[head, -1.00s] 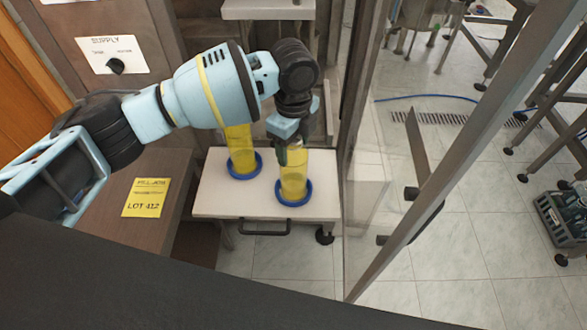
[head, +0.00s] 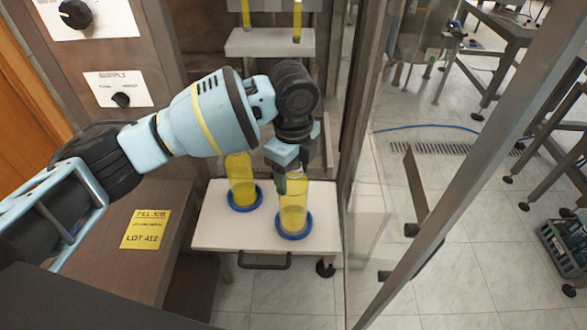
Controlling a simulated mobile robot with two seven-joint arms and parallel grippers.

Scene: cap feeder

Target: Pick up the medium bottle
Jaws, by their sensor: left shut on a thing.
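Two clear bottles with yellow contents stand upright in blue rings on a white shelf (head: 222,234). The left bottle (head: 240,182) is partly behind my left arm. The right bottle (head: 294,212) is nearer the front; its blue ring (head: 294,227) rests on the shelf. I cannot tell from their labels which one is medium. My left gripper (head: 283,184) comes down from above at the upper part of the right bottle and is shut on it. The fingertips are small and partly hidden by the wrist. My right gripper is not in view.
A brown cabinet top with a yellow lot card (head: 146,229) is at the left. A supply panel with a dark knob (head: 121,100) is behind my arm. A higher white shelf (head: 270,43) holds slim yellow tubes. A metal-framed clear panel stands close on the right.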

